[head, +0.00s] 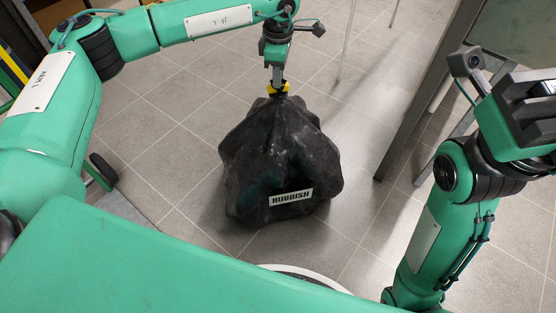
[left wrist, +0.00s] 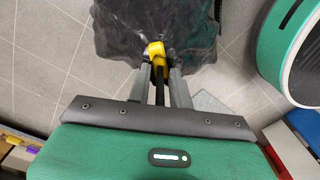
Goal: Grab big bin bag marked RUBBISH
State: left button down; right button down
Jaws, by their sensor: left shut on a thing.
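A big black bin bag (head: 272,160) with a white label reading RUBBISH stands on the tiled floor in the middle of the head view. Its neck has a yellow tie (head: 278,88) at the top. My left gripper (head: 278,82) comes down from above and is shut on the bag at this yellow tie. In the left wrist view the bag (left wrist: 125,35) fills the upper middle, and the yellow tie (left wrist: 156,50) sits between the fingers of my left gripper (left wrist: 158,70). My right arm is at the right of the head view; its fingertips cannot be made out.
A table or bench (head: 430,85) with metal legs stands at the upper right, beyond the bag. Thin pale legs (head: 347,40) stand behind. Grey tiled floor (head: 150,150) is clear left of the bag. Several coloured items (left wrist: 15,145) lie at the lower left of the left wrist view.

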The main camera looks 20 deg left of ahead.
dwell(0.9)
pick_arm(q)
jog(key=shift+w+r, duration=0.15)
jog(key=shift+r, duration=0.05)
jog(key=shift+r, duration=0.1)
